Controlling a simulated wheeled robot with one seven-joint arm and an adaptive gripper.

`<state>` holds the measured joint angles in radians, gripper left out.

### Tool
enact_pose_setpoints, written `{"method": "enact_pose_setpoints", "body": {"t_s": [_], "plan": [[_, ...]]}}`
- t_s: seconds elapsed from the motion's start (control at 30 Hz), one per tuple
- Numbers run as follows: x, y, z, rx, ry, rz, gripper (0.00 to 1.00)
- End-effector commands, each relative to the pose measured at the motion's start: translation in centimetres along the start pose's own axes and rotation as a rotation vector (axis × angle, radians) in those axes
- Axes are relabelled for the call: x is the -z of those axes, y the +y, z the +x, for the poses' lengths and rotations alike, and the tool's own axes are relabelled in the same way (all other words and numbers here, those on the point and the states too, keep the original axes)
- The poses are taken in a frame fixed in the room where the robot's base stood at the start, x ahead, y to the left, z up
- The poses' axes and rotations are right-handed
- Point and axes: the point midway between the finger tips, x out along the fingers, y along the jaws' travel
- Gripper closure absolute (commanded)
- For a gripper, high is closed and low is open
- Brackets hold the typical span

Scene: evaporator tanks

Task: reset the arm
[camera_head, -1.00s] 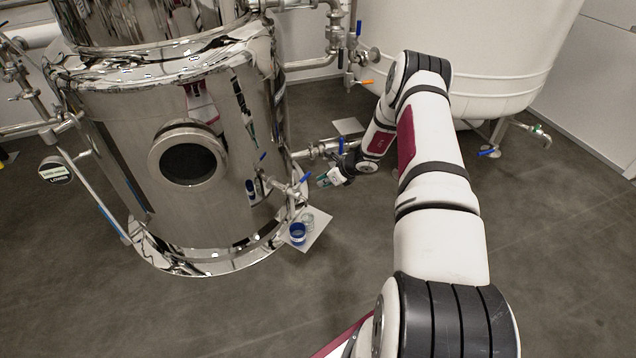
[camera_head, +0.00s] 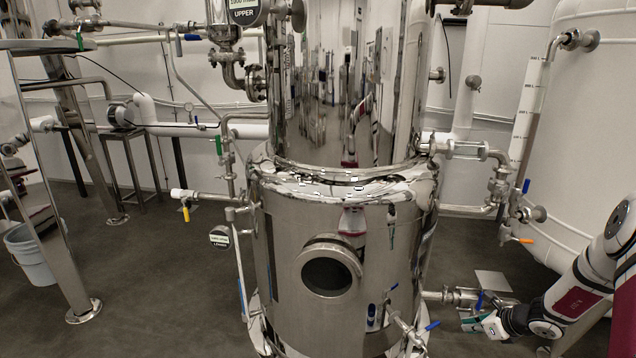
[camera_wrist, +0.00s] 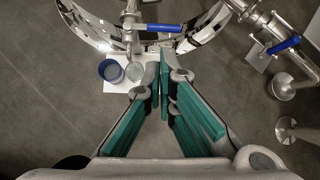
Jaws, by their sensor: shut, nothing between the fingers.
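My arm (camera_head: 583,290) shows at the lower right in the head view, bent and reaching in from the right edge. My gripper (camera_head: 478,322) is at its end, to the right of the lower steel tank (camera_head: 280,235). In the wrist view my gripper (camera_wrist: 163,68) has its green-padded fingers drawn together at the tips, with nothing between them. It hangs over the floor near the tank's pipe valves, close in the picture to a small white plate (camera_wrist: 118,87).
A blue cup (camera_wrist: 110,71) and a clear cup (camera_wrist: 133,72) stand on the plate. Blue-handled valves (camera_wrist: 165,28) are beyond the fingertips. In the head view, a white tank (camera_head: 585,130) stands right and a bucket (camera_head: 28,255) left.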

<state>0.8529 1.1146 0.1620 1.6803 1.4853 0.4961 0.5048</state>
Motion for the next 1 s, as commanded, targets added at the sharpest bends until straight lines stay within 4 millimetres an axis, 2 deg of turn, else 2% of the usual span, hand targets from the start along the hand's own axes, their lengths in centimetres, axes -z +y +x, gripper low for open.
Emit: {"method": "enact_pose_setpoints", "body": {"t_s": [0.03, 0.2, 0.27, 0.4, 0.5, 0.6, 0.73, 0.87, 1.0], "plan": [[-2.5, 0.6, -1.1, -0.014, -0.014, -0.072, 1.00], [-11.1, 4.7, -5.6, -0.098, -0.061, -0.379, 1.00], [-13.7, 6.6, -7.3, -0.131, -0.076, -0.490, 1.00], [-18.8, 11.8, -11.7, -0.212, -0.105, -0.744, 1.00], [-21.4, 15.8, -14.9, -0.271, -0.120, -0.920, 1.00], [-23.2, 19.8, -18.2, -0.331, -0.130, -1.092, 1.00], [-24.3, 25.0, -22.7, -0.409, -0.135, -1.308, 1.00], [-24.1, 29.8, -27.2, -0.487, -0.130, -1.515, 1.00], [-22.7, 34.4, -31.9, -0.570, -0.113, -1.729, 1.00]]}}
